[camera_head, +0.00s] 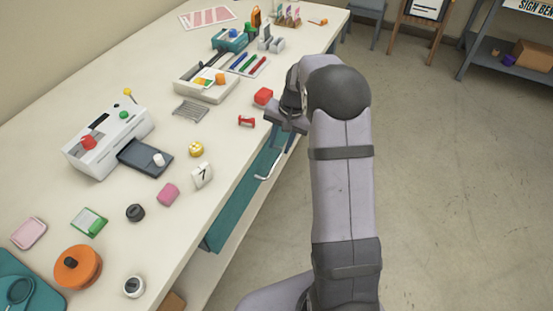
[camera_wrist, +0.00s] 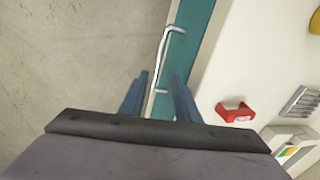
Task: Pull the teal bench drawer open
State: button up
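The teal drawer (camera_head: 232,207) runs along the bench front, just under the white top, and looks shut. Its pale metal bar handle (camera_head: 271,165) stands out from the face. In the wrist view the drawer face (camera_wrist: 196,45) shows as a teal strip, with the handle (camera_wrist: 164,48) beside it. My gripper (camera_wrist: 159,80) has its two blue fingers apart, and the near part of the handle shows between them, with gaps on both sides. I cannot tell how deep the handle sits between the fingers. In the head view my wrist hides part of the drawer's far end.
The white bench top (camera_head: 225,150) is above the drawer. A red block (camera_head: 263,96) and a small red object (camera_head: 246,121) lie near its edge beside my wrist; a red object (camera_wrist: 235,112) also shows in the wrist view. The floor (camera_head: 440,190) in front is clear.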

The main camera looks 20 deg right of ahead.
aim_at(275, 163)
jog(key=shift+s+a+f+m, duration=0.15)
jog(key=shift+s+m, duration=0.1)
jog(key=shift+m, duration=0.25)
jog(key=shift+f, duration=0.1)
jog(key=shift+w+a+f+p, duration=0.15)
jog(key=shift+f, duration=1)
jog(key=shift+w+a+f+p, duration=0.15)
jog(key=shift+a+f+p, duration=0.05)
jog(key=shift+f, duration=1)
jog(key=shift+w+a+f+p, duration=0.15)
jog(key=shift+f, duration=1)
grip_shut()
